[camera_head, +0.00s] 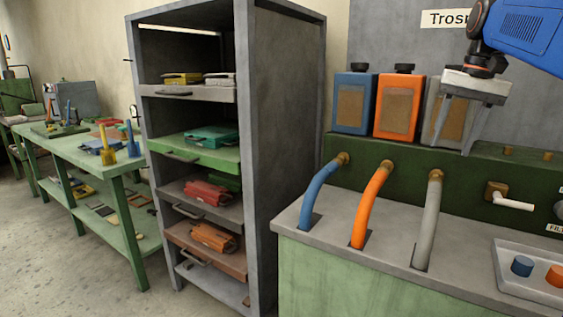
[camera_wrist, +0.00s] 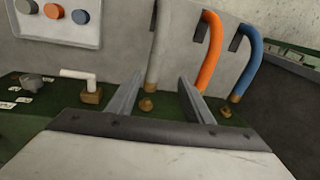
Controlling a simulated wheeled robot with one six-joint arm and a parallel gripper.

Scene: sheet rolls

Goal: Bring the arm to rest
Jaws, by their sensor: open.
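My gripper (camera_head: 456,126) is at the upper right in the head view, in front of the grey canister (camera_head: 437,128). Its two fingers point down and stand apart with nothing between them. In the wrist view the open fingers of my gripper (camera_wrist: 166,92) reach toward the green ledge and the hoses. My blue arm comes in from the upper right corner. The fingertips are near the top of the green ledge (camera_head: 450,158) in the head view; I cannot tell the gap.
Blue (camera_head: 351,102) and orange (camera_head: 398,106) canisters stand left of the grey one. Blue (camera_head: 322,187), orange (camera_head: 369,207) and grey (camera_head: 427,222) hoses curve down to the counter (camera_head: 460,256). A grey shelf rack (camera_head: 284,130) stands left, with a green table (camera_head: 110,158) beyond.

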